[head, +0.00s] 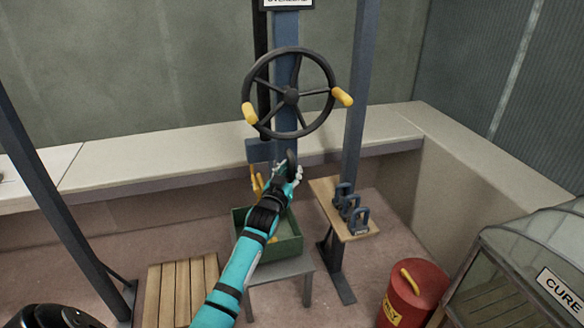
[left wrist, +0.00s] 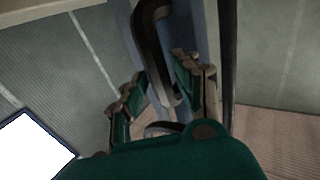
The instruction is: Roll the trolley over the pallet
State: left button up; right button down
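My left gripper (head: 288,172) is raised in front of the blue post, below a black handwheel (head: 317,62) with two yellow grips. A dark curved handle (head: 291,160) shows at its fingertips. In the left wrist view the handle (left wrist: 152,45) reaches down between the two parted fingers (left wrist: 158,92); firm contact is not visible. A slatted wooden pallet (head: 181,290) lies on the floor at the lower left. I cannot make out a trolley. My right gripper is not in view.
A green crate (head: 291,242) on a grey stand (head: 296,266) sits under my left arm, with a yellow piece (head: 257,184) above it. Padlock-like blocks (head: 350,207) stand on a wooden shelf (head: 325,190). A red bin (head: 422,285) and a "CURE" cabinet (head: 520,262) stand right.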

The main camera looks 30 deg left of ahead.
pick_arm(q)
jog(key=shift+w+a, duration=0.2)
jog(key=shift+w, duration=0.5)
jog(key=shift+c, duration=0.2)
grip_shut()
